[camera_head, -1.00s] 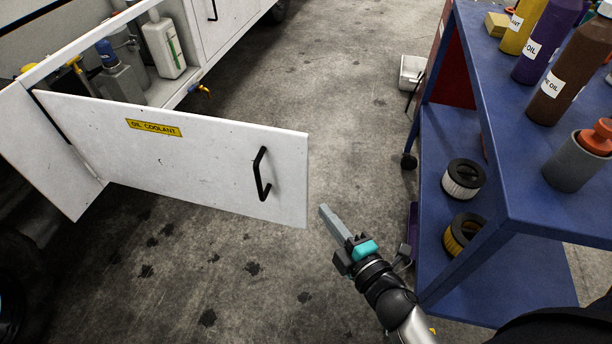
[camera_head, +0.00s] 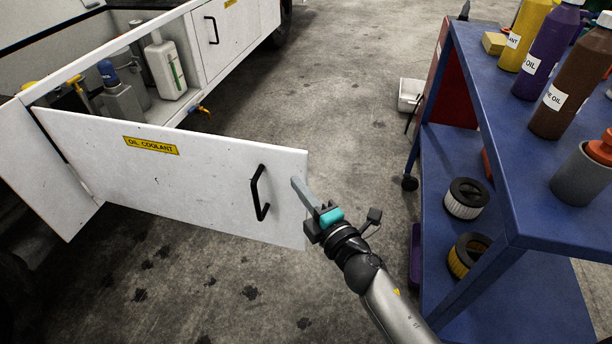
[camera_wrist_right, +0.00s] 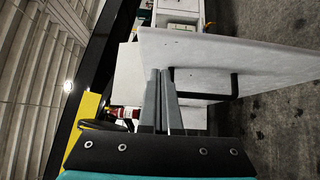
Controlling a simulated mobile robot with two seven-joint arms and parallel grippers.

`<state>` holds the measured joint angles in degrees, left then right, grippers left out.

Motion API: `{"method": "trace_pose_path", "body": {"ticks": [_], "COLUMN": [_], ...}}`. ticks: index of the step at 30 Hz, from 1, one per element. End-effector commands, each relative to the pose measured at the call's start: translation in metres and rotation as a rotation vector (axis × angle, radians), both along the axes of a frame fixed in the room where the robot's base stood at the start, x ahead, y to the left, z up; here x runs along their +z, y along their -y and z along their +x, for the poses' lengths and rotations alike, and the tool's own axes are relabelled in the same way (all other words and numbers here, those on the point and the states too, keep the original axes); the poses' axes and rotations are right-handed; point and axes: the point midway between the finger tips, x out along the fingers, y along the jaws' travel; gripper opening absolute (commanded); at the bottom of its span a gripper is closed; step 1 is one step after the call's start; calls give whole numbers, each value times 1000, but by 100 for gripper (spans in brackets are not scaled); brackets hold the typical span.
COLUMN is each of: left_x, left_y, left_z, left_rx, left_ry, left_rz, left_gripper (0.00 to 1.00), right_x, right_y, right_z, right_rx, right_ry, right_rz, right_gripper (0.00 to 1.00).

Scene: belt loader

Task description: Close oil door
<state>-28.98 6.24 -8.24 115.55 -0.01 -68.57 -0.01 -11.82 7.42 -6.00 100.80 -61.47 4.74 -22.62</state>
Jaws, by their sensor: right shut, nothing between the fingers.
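The white oil door (camera_head: 190,175), with a yellow "OIL COOLANT" label (camera_head: 151,145) and a black handle (camera_head: 259,193), stands swung open from the cabinet at the left of the head view. My right gripper (camera_head: 298,190) is shut and empty, with its fingertips at the door's free right edge, right of the handle. I cannot tell whether they touch. In the right wrist view the closed fingers (camera_wrist_right: 160,95) point toward the door panel (camera_wrist_right: 215,58), and the handle (camera_wrist_right: 236,85) shows to their right. My left gripper is not in view.
The open compartment holds a white jug (camera_head: 165,65), a grey can (camera_head: 120,95) and yellow-handled parts. A blue cart (camera_head: 495,125) with bottles on top and filters below stands at the right. A white bin (camera_head: 411,94) stands on the floor. The floor between door and cart is clear.

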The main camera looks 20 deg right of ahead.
Motion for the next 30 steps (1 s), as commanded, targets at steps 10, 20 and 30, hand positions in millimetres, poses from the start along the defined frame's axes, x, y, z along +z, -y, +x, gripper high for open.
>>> {"method": "trace_pose_path", "body": {"ticks": [10,20,30], "left_x": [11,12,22], "left_y": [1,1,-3], "left_z": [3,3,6], "left_rx": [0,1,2], "left_ry": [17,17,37], "left_rz": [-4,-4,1], "left_gripper": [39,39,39], "right_x": [0,0,-8], "right_y": [21,22,46], "right_z": [29,30,46], "right_rx": [0,0,-2], "right_ry": [0,-1,-5], "right_rz": [-1,1,-11], "right_gripper": [0,0,0]}}
